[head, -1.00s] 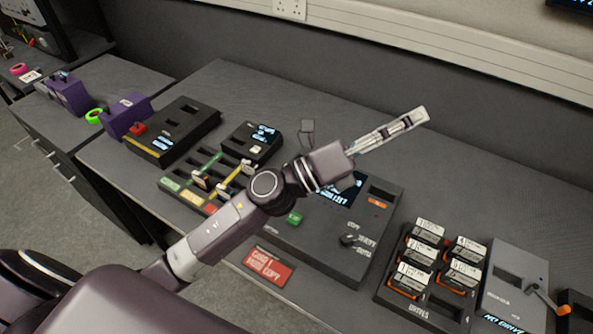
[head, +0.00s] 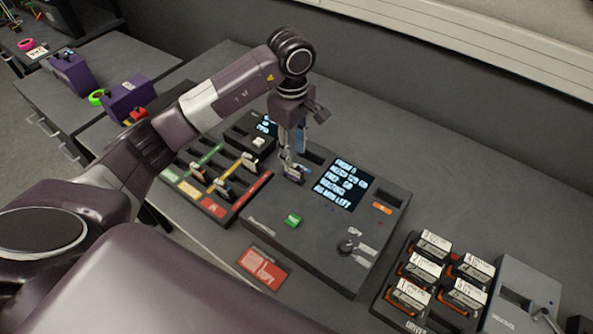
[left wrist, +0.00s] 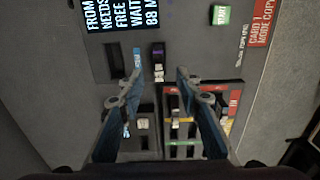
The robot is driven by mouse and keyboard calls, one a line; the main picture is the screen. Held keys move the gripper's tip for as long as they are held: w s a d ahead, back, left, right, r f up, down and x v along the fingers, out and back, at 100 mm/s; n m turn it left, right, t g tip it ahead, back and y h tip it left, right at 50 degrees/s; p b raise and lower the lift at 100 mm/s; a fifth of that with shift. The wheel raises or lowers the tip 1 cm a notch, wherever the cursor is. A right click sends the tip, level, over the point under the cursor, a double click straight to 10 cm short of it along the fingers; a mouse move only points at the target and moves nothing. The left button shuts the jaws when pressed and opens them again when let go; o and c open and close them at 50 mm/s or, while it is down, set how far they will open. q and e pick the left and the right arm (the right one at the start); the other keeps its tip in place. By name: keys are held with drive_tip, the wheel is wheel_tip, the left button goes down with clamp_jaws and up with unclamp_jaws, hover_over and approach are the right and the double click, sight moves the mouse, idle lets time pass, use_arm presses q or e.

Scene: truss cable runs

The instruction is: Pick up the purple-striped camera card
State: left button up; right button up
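A small dark card with a purple mark (left wrist: 158,56) stands in a slot of the copy console, beside the screen, in the left wrist view. In the head view the card (head: 294,178) is partly hidden by my fingers. My left gripper (head: 291,165) points down over the console at this slot. In the left wrist view its two fingers (left wrist: 158,84) are apart, one to each side of the card's line, with nothing between them that I can see held. The console (head: 318,243) has a lit text screen (head: 343,186). My right gripper is not in view.
A card tray (head: 215,207) with green, yellow and red rows and several cards lies left of the console. A small black reader (head: 238,136) stands behind it. A drive rack (head: 390,318) is at the right. A red sign (head: 263,267) lies in front.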

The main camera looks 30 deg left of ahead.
sight(294, 164)
use_arm(q)
drive_tip(key=shift+s+a+f, duration=0.1)
drive_tip(key=shift+a+f, duration=0.05)
drive_tip(key=shift+f, duration=0.15)
drive_tip(key=f+p, duration=0.1)
drive_tip(key=f, duration=0.2)
drive_tip(key=f+p, duration=0.2)
drive_tip(key=f, duration=0.1)
drive_tip(key=shift+w+d+f, duration=0.1)
drive_tip(key=shift+w+d, duration=0.1)
drive_tip(key=shift+f, duration=0.35)
drive_tip(key=shift+c, duration=0.3)
clamp_jaws()
